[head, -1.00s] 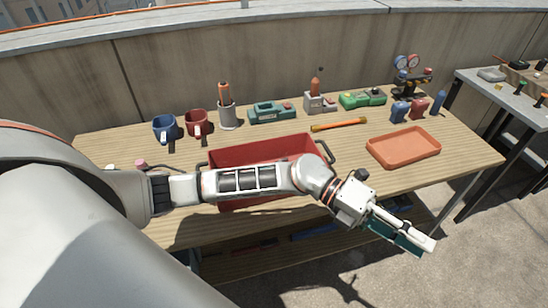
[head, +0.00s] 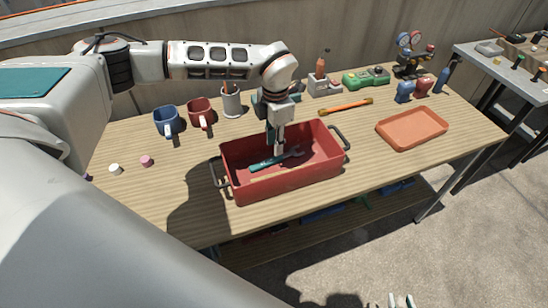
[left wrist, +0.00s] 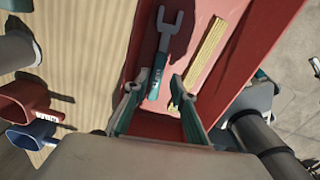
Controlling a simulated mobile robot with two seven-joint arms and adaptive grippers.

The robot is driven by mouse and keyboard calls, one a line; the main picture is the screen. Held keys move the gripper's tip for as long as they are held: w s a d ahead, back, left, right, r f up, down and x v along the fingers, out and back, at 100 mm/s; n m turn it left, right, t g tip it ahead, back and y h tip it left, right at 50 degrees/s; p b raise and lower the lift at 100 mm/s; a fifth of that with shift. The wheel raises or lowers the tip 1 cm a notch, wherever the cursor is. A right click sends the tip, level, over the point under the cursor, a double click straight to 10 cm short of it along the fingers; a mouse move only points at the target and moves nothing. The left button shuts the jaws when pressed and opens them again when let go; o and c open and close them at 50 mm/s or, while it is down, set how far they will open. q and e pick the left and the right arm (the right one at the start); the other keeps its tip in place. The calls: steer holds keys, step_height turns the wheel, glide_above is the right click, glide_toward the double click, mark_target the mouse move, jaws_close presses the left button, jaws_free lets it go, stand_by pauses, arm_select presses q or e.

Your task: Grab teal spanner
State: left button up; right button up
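The teal spanner (head: 262,164) lies inside the red toolbox (head: 290,187), with its grey jaw towards the right in the head view. My left gripper (head: 277,146) points down into the toolbox, over the spanner. In the left wrist view the spanner (left wrist: 156,84) has its teal handle end between the spread fingers of my left gripper (left wrist: 162,92). I see no finger closed on it, and the gap in height is hard to judge. Only the tips of my right gripper (head: 401,300) show at the bottom of the head view, apart and empty, away from the table.
The toolbox has raised walls and dark end handles. A yellow strip (left wrist: 207,52) lies beside the spanner. Blue (head: 166,120) and red (head: 200,113) mugs stand behind left. An orange tray (head: 412,128) and an orange-handled tool (head: 346,106) are to the right. The front table strip is clear.

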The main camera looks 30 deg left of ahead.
mark_target(275, 158)
arm_select(q)
steer(key=f, duration=0.6)
steer(key=shift+w, duration=0.25)
jaws_close()
